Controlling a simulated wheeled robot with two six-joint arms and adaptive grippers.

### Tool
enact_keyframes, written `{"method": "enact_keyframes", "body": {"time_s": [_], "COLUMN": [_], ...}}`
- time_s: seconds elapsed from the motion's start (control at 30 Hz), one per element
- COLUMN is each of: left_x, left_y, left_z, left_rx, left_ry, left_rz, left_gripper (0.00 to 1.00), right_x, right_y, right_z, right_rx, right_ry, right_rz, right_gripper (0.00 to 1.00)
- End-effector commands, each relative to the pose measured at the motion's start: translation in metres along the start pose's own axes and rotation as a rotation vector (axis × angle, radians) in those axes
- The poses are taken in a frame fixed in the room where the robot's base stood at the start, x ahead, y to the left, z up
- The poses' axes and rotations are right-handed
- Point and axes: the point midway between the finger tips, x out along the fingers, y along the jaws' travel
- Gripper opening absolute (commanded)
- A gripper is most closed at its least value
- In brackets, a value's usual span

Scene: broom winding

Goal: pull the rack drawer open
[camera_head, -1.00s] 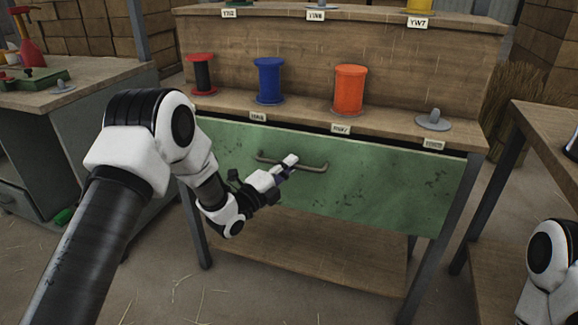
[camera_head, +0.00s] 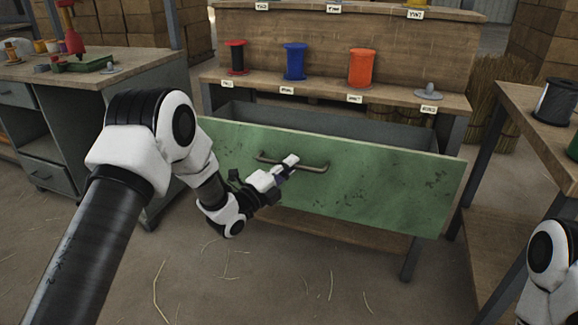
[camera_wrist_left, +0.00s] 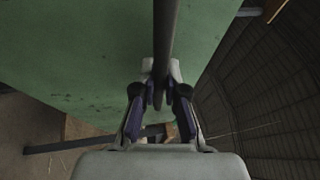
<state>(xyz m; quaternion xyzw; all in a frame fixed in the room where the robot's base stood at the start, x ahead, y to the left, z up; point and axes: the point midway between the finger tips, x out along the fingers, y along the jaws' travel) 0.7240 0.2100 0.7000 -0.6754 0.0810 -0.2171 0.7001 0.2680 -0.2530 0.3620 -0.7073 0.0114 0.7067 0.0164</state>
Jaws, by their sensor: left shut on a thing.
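The rack drawer has a green front (camera_head: 385,190) and stands partly open, with its grey inside (camera_head: 330,122) showing behind the front's top edge. A bar handle (camera_head: 318,167) is fixed across the front. My left gripper (camera_head: 287,168) is shut on the handle. In the left wrist view the handle (camera_wrist_left: 165,45) runs between the two fingers of the gripper (camera_wrist_left: 158,95), with the green front (camera_wrist_left: 70,60) beyond. Of my right arm only a white joint shows at the lower right of the head view; its gripper is out of view.
The wooden rack (camera_head: 350,35) holds red-black, blue (camera_head: 294,62) and orange spools (camera_head: 361,67) above the drawer. A workbench (camera_head: 150,62) stands at left. A table (camera_head: 520,110) with a dark spool (camera_head: 555,100) is close at right. Straw-strewn floor lies clear in front.

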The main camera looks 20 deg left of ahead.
Motion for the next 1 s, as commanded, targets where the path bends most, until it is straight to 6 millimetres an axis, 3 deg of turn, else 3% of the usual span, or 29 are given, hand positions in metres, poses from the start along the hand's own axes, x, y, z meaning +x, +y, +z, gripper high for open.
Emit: {"method": "enact_keyframes", "body": {"time_s": [0.27,0.37,0.4,0.77,1.0], "left_x": [0.0,0.0,0.0,-0.006,-0.059], "left_y": [0.0,0.0,0.0,0.0,0.0], "left_z": [0.0,0.0,0.0,0.001,0.002], "left_rx": [0.001,0.001,0.001,0.0,-0.005], "left_ry": [0.001,0.001,0.001,-0.001,-0.005], "left_rz": [-0.001,-0.001,-0.001,0.0,0.001], "left_gripper": [0.0,0.36,0.37,0.37,0.37], "right_x": [0.0,0.0,0.0,0.0,0.0], "right_y": [0.0,0.0,0.0,0.0,0.0], "right_z": [0.0,0.0,0.0,0.0,0.0], "right_rx": [0.0,0.0,0.0,0.0,0.0], "right_ry": [0.001,0.001,0.001,0.0,0.0], "right_rz": [0.0,0.0,0.0,0.0,0.0], "right_gripper": [0.4,0.4,0.4,0.4,0.4]}}
